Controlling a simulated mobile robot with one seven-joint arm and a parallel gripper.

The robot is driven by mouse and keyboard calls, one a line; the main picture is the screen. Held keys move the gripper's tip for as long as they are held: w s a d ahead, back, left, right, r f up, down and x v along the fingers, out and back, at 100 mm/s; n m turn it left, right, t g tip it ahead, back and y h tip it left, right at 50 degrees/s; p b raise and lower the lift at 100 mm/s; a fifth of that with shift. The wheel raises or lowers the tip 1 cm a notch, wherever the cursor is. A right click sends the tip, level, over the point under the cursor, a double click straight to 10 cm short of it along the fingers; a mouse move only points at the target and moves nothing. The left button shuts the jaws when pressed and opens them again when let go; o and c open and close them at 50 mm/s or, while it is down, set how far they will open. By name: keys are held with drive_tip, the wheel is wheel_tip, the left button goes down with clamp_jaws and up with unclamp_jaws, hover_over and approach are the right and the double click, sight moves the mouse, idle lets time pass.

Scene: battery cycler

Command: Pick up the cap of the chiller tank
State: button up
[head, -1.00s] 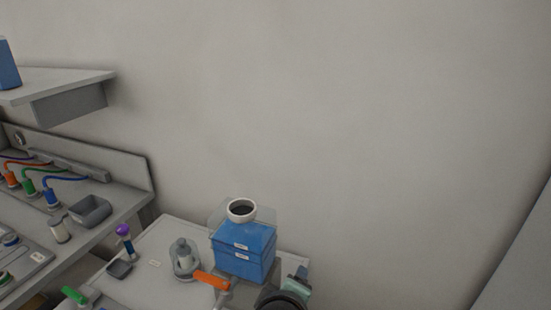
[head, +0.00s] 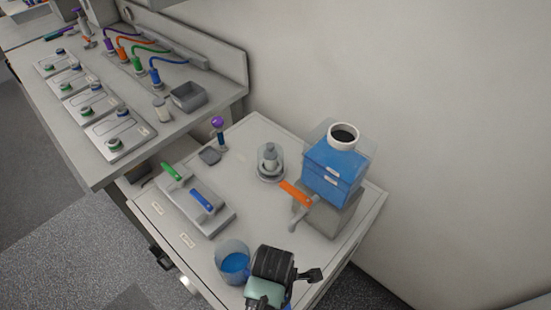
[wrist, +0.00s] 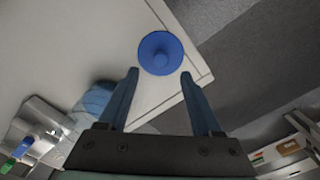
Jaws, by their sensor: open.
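The chiller tank (head: 333,172) is a clear box of blue liquid on a grey base, with an open white neck (head: 343,131) on top. A round blue cap with a raised centre knob (wrist: 160,53) lies on the pale bench top near its edge in the wrist view. My gripper (wrist: 159,74) is open and empty, its two blue fingers pointing toward the cap, their tips near its lower left and right. I cannot tell the height gap. In the head view my gripper (head: 271,278) is at the bench's front, and I cannot make out the cap there.
A beaker of blue liquid (head: 233,264) stands close beside my gripper. An orange-handled valve (head: 295,193) juts from the tank's base. Green (head: 177,172) and blue (head: 206,200) handles sit on a plate at left. A glass-covered piece (head: 270,161) stands behind.

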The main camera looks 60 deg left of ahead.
drive_tip(key=shift+w+d+f, duration=0.15)
drive_tip(key=shift+f, duration=2.45)
drive_tip(key=shift+c, duration=0.2)
clamp_jaws()
